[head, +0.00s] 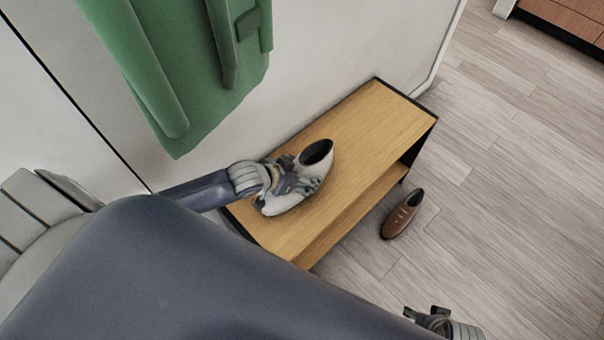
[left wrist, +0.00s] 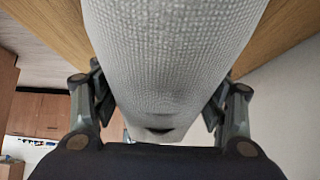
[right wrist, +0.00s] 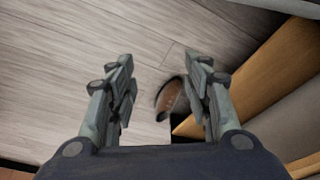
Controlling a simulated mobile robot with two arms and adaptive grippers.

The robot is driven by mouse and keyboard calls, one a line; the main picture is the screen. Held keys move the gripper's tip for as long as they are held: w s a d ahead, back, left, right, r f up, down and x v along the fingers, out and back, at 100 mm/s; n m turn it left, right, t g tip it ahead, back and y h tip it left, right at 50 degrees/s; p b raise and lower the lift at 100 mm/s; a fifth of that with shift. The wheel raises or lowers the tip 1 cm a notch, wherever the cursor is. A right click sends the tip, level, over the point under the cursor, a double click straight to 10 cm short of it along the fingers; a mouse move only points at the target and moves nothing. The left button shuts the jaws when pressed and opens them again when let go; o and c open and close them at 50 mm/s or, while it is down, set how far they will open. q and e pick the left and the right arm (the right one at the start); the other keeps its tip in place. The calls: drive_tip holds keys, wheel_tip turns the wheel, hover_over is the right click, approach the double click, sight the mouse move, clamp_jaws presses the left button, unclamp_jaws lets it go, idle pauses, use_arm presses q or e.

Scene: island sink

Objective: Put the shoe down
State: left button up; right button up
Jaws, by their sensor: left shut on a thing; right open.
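A white shoe (head: 317,158) is at the wooden bench (head: 385,115), over its top near the left end. My left gripper (head: 296,186) is shut on the white shoe, with its fingers on both sides of it. In the left wrist view the white shoe (left wrist: 165,60) fills the space between the fingers (left wrist: 160,110). I cannot tell whether its sole touches the bench top. My right gripper (head: 428,316) is low in the head view, away from the bench. In the right wrist view it is open and empty (right wrist: 163,85).
A brown shoe (head: 402,214) stands on the wood floor beside the bench's open front; it also shows in the right wrist view (right wrist: 170,97). A green garment (head: 190,80) hangs on the wall above the bench. The bench top's right half is clear.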

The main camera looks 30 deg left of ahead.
use_arm(q)
drive_tip(key=o, duration=1.3)
drive_tip(key=shift+c, duration=0.2)
drive_tip(key=shift+s+a+r, duration=0.1)
drive_tip(key=shift+s+r, duration=0.15)
drive_tip(key=shift+r, duration=0.05)
drive_tip(key=p+v, duration=0.3)
drive_tip(key=v, duration=0.7)
drive_tip(key=shift+s+a+r+p, duration=0.15)
drive_tip(key=shift+s+r+p, duration=0.15)
drive_tip(key=shift+s+r, duration=0.2)
use_arm(e)
drive_tip(key=s+f, duration=0.4)
drive_tip(key=f, duration=0.7)
drive_tip(key=shift+s+d+g, duration=0.3)
drive_tip(key=shift+s, duration=0.05)
use_arm(q)
drive_tip(key=shift+w, duration=0.1)
use_arm(e)
drive_tip(key=shift+f, duration=0.15)
